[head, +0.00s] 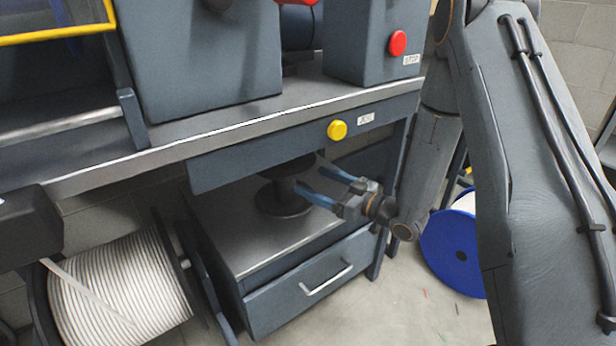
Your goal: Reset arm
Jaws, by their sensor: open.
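My arm (540,170) comes in from the right side of the head view and bends down and left. My gripper (326,187) is at its end, with two blue fingers spread apart and nothing between them. It points left, below the yellow button (337,130) on the front of the bench and in front of a dark spool (284,195) under the bench top. I cannot tell whether a finger touches that spool.
A drawer cabinet (325,283) stands below the gripper. A large reel of white cable (120,290) is at lower left, and a blue reel (455,250) is behind my arm. A red stop button (397,43) is above. Open floor (415,318) lies at lower right.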

